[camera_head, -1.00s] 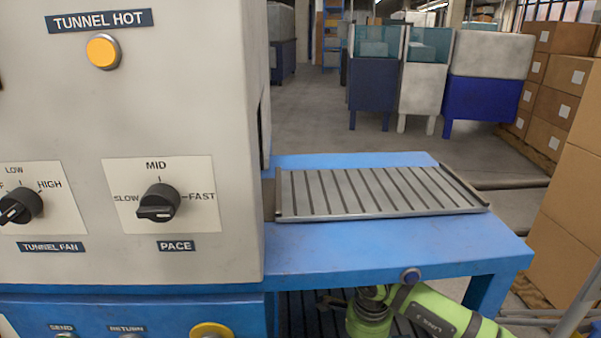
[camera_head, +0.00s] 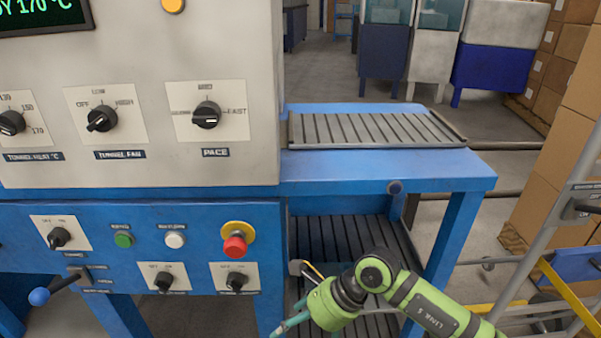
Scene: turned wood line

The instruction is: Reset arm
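My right arm is green and black and comes in from the lower right, in front of the machine's lower slatted shelf. My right gripper (camera_head: 283,329) is at the bottom edge, pointing down and left. Its fingertips are partly cut off, so its opening does not show. My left arm and gripper are not in view. The control panel of the machine (camera_head: 210,70) stands at the left and centre, apart from my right arm.
A blue table with a slatted tray (camera_head: 370,130) juts out right of the panel. A red stop button (camera_head: 234,246) and a blue-knobbed lever (camera_head: 40,296) stick out from the lower panel. Cardboard boxes (camera_head: 545,195) and a grey-framed cart (camera_head: 560,240) stand at the right.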

